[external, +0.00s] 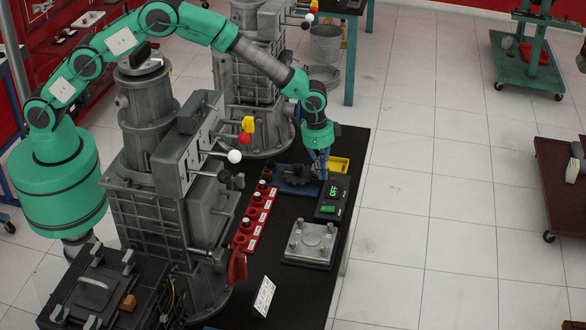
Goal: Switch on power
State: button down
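A dark power box (322,215) lies on the black tabletop (270,319) to the right of the grey engine trainer. Its green display (334,190) appears to read OFF, and a green button or switch (328,209) sits nearer the camera on the box. My gripper (322,177) points down just beyond the far end of the box, close to a blue part (290,188). The fingers are small and dark in this view. I cannot tell whether they are open or whether they touch anything.
A red strip with several knobs (256,216) lies left of the box. A metal plate with posts (310,244) lies nearer the camera. A yellow tray (339,164) is behind the gripper. Lever knobs (234,156) stick out from the trainer.

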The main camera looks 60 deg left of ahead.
jog(key=shift+w+a+f+t+h+b, duration=0.2)
jog(key=shift+t+h+b, duration=0.15)
jog(key=shift+b, duration=1.65)
jog(key=a+b, duration=0.1)
jog(key=b, duration=0.3)
jog(key=shift+w+r+t+h, duration=0.15)
jog(key=shift+r+t+h, duration=0.2)
jog(key=shift+r, duration=0.05)
jog(key=shift+b, duration=0.3)
jog(key=b, duration=0.2)
send_over(331, 207)
notch_tip(331, 207, down, 11)
jog(key=shift+r, duration=0.1)
jog(key=shift+s+b+x, duration=0.25)
jog(key=shift+b+x, duration=0.15)
jog(key=shift+x, duration=0.75)
jog(key=shift+a, duration=0.1)
